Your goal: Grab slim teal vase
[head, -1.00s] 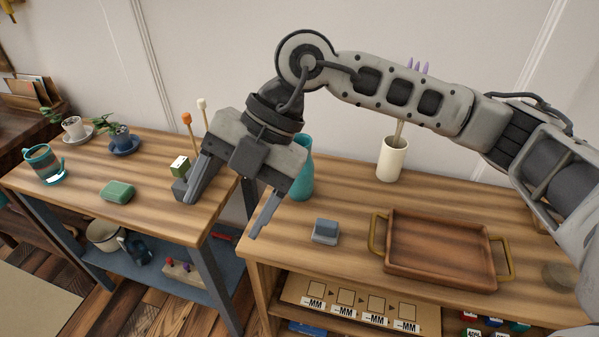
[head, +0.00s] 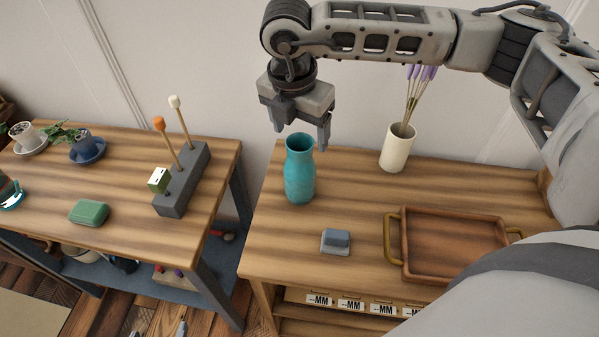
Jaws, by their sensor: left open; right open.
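The slim teal vase (head: 299,178) stands upright near the left edge of the right-hand wooden table. My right gripper (head: 300,138) points down at the vase's mouth, open and empty. One finger shows on each side of the vase's rim in the picture. How far the fingers are from the vase in depth I cannot tell. The vase's mouth and body are in plain view. My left gripper (head: 158,331) shows only its fingertips at the bottom edge, apart and low over the floor, with nothing seen between them.
A cream vase with purple flowers (head: 397,148) stands right of the teal vase. A grey-blue block (head: 336,242) and a wooden tray (head: 396,265) lie nearer. The left table holds a grey holder (head: 181,196) with sticks, a green box (head: 89,212) and potted plants. A gap separates the tables.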

